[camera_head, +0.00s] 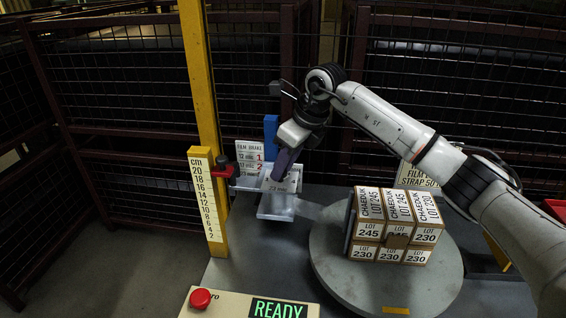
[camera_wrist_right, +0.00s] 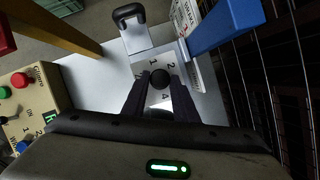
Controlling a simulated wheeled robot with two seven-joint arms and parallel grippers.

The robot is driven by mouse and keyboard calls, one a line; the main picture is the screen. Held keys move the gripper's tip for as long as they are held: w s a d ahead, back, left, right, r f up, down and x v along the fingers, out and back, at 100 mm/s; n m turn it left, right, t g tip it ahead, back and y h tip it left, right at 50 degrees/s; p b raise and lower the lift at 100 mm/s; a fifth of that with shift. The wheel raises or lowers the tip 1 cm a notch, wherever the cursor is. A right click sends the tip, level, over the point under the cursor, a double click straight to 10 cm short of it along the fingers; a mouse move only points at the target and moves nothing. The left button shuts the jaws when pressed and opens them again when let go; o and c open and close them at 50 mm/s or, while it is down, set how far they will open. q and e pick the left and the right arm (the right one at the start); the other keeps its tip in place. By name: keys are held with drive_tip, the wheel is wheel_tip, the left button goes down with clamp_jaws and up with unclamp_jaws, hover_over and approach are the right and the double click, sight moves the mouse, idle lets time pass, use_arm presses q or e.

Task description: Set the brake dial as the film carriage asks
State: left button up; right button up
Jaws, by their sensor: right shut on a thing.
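The brake dial's black knob (camera_wrist_right: 160,78) shows in the wrist view between my right gripper's fingers, on a white plate (camera_wrist_right: 154,60) with the numbers 1, 2 and 4 readable. My right gripper (camera_head: 283,165) is shut on the knob and hides the knob in the head view. The knob's pointer direction cannot be told. The light grey film carriage (camera_head: 277,208) sits by the yellow mast, below my gripper; its small label seems to start with 23. A white film brake sign (camera_head: 249,155) with lines of text and red numbers stands behind. My left gripper is out of view.
A round grey turntable (camera_head: 385,285) carries a stack of cartons (camera_head: 397,228) at the right. A yellow mast (camera_head: 203,90) with a cm scale (camera_head: 206,195) rises at the left. A control panel (camera_head: 240,305) with a red button (camera_head: 201,298) shows READY. Dark mesh fencing stands behind.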

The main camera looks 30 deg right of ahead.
drive_tip(key=shift+w+d+r+n+g+y+p, duration=0.15)
drive_tip(key=shift+n+y+p, duration=0.15)
drive_tip(key=shift+n, duration=0.5)
drive_tip(key=shift+f+n+g+y+p, duration=0.15)
drive_tip(key=shift+n+y+p, duration=0.15)
drive_tip(key=shift+n, duration=0.8)
drive_tip(key=o, duration=1.1)
drive_tip(key=shift+c, duration=0.2)
drive_tip(key=v, duration=1)
drive_tip(key=shift+r, duration=0.2)
